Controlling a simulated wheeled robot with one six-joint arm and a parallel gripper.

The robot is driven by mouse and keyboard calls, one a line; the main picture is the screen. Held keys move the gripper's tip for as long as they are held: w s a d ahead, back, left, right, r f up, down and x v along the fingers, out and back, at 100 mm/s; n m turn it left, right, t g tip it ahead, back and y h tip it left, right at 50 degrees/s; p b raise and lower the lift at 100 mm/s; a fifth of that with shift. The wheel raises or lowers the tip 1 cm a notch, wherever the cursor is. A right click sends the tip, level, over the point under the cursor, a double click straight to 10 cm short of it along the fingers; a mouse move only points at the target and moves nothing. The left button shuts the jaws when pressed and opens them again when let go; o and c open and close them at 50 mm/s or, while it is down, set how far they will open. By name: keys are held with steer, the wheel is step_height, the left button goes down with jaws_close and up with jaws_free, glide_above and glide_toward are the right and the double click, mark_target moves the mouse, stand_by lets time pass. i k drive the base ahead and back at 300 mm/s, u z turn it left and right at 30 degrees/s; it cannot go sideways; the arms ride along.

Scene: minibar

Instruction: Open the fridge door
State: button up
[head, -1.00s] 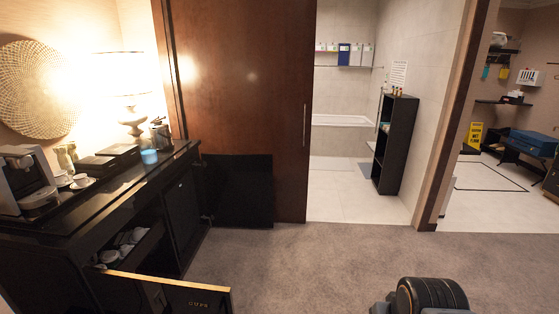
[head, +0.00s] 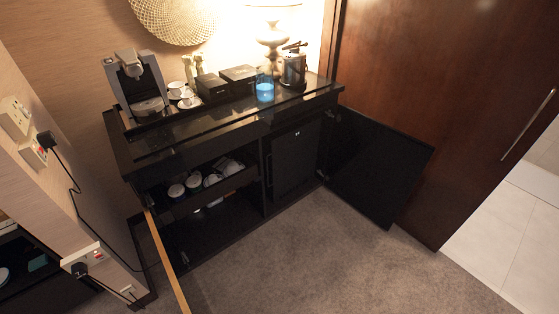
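A black minibar cabinet (head: 225,130) stands against the wall in the middle of the head view. In its right compartment is a dark flat front, which looks like the fridge door (head: 296,160), and it appears shut. A thin vertical strip, possibly its handle, shows along its left edge. The cabinet's right outer door (head: 378,165) is swung wide open to the right, against the brown wooden panel. My gripper is not in view.
The cabinet's left door (head: 166,262) stands open, edge towards me. Cups (head: 195,183) sit on a shelf inside. A coffee machine (head: 138,85), a blue glass (head: 265,90) and a lamp (head: 272,35) stand on top. Carpet (head: 300,250) before the fridge is clear.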

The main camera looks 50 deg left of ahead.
mark_target(292, 152)
steer(key=u, duration=0.4)
steer(key=i, duration=1.1)
steer(key=u, duration=1.95)
steer(key=i, duration=1)
steer(key=u, duration=0.8)
steer(key=i, duration=0.5)
steer(key=u, duration=0.05)
